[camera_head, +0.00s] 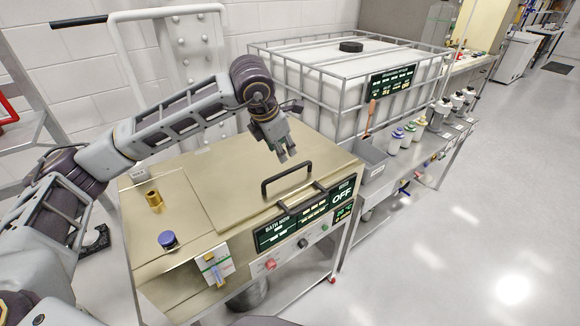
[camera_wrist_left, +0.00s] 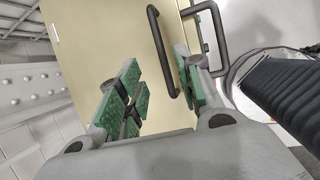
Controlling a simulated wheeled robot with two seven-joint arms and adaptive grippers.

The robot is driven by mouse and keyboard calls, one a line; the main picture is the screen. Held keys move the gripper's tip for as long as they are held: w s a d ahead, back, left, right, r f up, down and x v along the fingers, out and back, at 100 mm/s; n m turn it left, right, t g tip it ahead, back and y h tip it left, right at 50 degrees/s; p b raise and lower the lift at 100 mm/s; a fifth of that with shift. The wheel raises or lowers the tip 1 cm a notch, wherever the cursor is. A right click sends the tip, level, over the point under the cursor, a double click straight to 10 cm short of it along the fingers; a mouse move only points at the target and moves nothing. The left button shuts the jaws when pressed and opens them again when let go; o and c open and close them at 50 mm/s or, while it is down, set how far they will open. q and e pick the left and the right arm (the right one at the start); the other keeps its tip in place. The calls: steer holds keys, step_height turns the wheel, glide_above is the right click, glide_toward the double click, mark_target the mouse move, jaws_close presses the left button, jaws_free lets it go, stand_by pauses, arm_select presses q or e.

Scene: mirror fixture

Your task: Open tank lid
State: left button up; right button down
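The tank (camera_head: 185,290) is a gold-coloured metal box with a flat lid (camera_head: 235,190) that lies closed on its top. A black bar handle (camera_head: 287,178) stands on the lid near its front edge. My left gripper (camera_head: 286,155) is above and just behind the handle, pointing down, apart from it. In the left wrist view, the green-padded fingers (camera_wrist_left: 158,80) are spread with nothing held. The handle (camera_wrist_left: 156,45) shows there beyond the fingertips, nearer the right finger, which partly overlaps it. My right gripper is in no view.
The front panel (camera_head: 300,222) carries displays and buttons. A blue knob (camera_head: 168,240) and a brass fitting (camera_head: 153,199) stand left of the lid. A caged white container (camera_head: 345,75) stands behind right. A grey bin (camera_head: 368,160) and bottles stand on the right bench.

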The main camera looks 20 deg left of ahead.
mark_target(290, 171)
arm_select(q)
steer(key=p+x, duration=0.2)
steer(key=x, duration=0.9)
steer(key=shift+w+f, duration=0.15)
steer(key=shift+f, duration=0.15)
jaws_close()
